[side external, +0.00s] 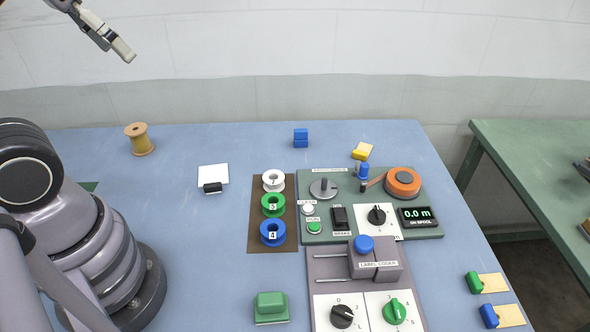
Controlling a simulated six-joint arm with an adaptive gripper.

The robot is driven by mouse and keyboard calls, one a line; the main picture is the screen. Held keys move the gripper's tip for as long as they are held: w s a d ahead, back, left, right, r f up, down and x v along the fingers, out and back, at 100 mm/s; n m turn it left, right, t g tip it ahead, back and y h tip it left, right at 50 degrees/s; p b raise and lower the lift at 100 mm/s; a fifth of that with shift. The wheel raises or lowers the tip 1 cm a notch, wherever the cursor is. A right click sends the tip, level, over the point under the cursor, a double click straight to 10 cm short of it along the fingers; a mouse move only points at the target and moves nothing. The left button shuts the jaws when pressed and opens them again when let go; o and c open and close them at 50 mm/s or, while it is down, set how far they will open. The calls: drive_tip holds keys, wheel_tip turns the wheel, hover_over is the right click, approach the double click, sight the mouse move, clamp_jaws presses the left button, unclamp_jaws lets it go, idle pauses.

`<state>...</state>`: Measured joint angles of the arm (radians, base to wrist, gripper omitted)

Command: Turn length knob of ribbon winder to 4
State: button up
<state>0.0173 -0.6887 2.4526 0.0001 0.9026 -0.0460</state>
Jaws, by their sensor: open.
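The ribbon winder (315,231) is a green panel near the middle of the blue table. Its black knob (377,215) sits on a white dial plate, left of a display (417,216) reading 0.0 m on spool. The knob's dial markings are too small to read. The winder also carries a grey disc with a post (323,188), an orange reel (403,181), a white clear button (308,209), a green run button (314,227) and a black brake switch (340,216). My gripper (123,50) is open and empty, high at upper left, far from the knob.
The label coder (378,262) stands in front of the winder, with a blue-topped block and black (342,316) and green (394,310) knobs. Left is a brown tray (255,242) with numbered spools. A wooden spool (139,139) stands at back left. Table between is mostly clear.

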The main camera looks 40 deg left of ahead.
drive_tip(key=w+d+r+n+g, duration=0.15)
drive_tip(key=w+d, duration=0.25)
drive_tip(key=w, duration=0.8)
drive_tip(key=n+g, duration=0.4)
drive_tip(key=n, duration=0.3)
hover_over(379, 212)
wheel_tip(379, 212, down, 28)
wheel_tip(379, 212, down, 13)
drive_tip(key=shift+f, duration=0.15)
drive_tip(key=c, duration=1.1)
drive_tip(key=shift+c, duration=0.2)
